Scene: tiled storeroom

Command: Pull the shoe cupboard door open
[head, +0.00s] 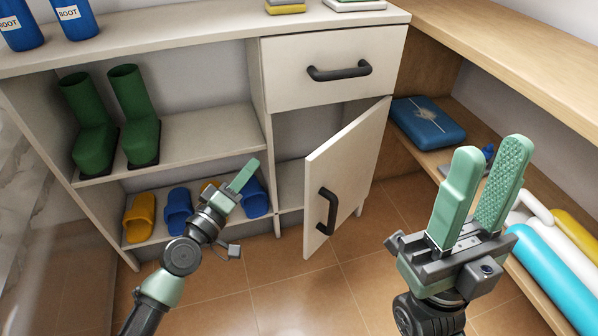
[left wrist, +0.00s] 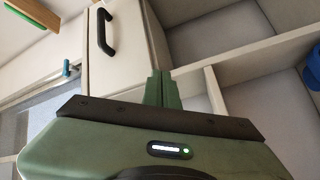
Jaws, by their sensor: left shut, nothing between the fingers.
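The shoe cupboard (head: 205,45) is white. Its door (head: 352,165) stands partly open, swung out towards me from its right edge, with the dark handle (head: 326,210) near its free left edge. The compartment behind it shows in part. My left gripper (head: 247,172) is shut and empty, left of the door and apart from it, in front of the lower shelf. Its fingers (left wrist: 161,80) also show in the left wrist view, below a white front with a black handle (left wrist: 104,33); I cannot tell if this is the door or drawer. My right gripper (head: 491,150) is open and empty, right of the door.
A closed drawer (head: 335,70) with a dark handle sits above the door. Green boots (head: 95,140) and slippers (head: 140,217) stand on the left shelves. A wooden bench (head: 500,45) with a blue box (head: 428,122) and rolls borders the right. The tiled floor (head: 285,290) before the door is clear.

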